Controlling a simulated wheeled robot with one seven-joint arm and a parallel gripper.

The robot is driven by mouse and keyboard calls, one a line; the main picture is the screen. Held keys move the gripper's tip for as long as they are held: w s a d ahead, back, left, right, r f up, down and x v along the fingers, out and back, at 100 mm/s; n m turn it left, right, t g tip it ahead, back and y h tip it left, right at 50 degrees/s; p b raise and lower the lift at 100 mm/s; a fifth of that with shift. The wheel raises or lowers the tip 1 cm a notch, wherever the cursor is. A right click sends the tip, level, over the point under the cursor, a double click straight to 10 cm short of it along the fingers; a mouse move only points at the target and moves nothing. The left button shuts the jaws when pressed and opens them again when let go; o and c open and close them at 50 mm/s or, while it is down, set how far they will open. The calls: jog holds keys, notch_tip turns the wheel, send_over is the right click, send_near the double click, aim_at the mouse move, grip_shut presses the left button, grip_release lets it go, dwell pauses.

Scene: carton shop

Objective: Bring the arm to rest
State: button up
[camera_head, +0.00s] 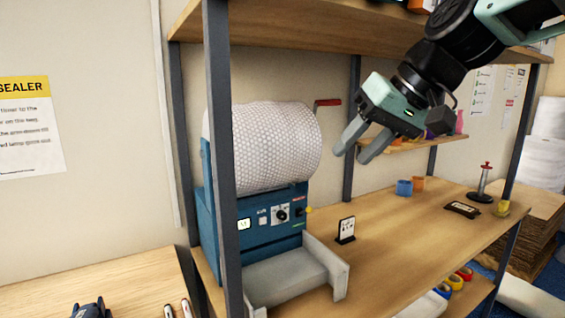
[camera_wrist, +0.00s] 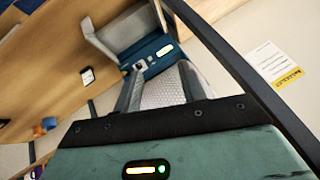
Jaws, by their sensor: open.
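My gripper (camera_head: 357,143) is open and empty in the head view. It hangs in the air above the wooden bench, to the right of a roll of bubble wrap (camera_head: 262,145). The roll sits on a blue machine (camera_head: 232,222) with a dial and a grey outfeed tray (camera_head: 290,276). In the wrist view my gripper's fingers (camera_wrist: 158,88) point toward the machine (camera_wrist: 160,50), with the bubble wrap roll (camera_wrist: 163,88) seen between and behind them. I cannot tell from the wrist view how far the fingertips are from the roll.
A dark shelf post (camera_head: 219,150) stands in front of the machine, and an upper shelf (camera_head: 290,28) runs above. A small sign (camera_head: 345,230), blue and orange cups (camera_head: 404,187) and a black label holder (camera_head: 462,209) stand on the bench. The bench's middle is clear.

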jog(key=s+d+f+n+g+h+b, duration=0.15)
jog(key=s+f+n+g+h, duration=0.35)
jog(key=s+f, duration=1.95)
notch_tip(320, 180, up, 19)
jog(key=p, duration=1.9)
jog(key=shift+w+d+m+t+h, duration=0.2)
jog(key=shift+w+m+t+h, duration=0.1)
jog(key=shift+m, duration=0.1)
jog(key=shift+f, duration=0.15)
notch_tip(320, 180, down, 19)
jog(key=b, duration=1.8)
jog(key=shift+b, duration=0.35)
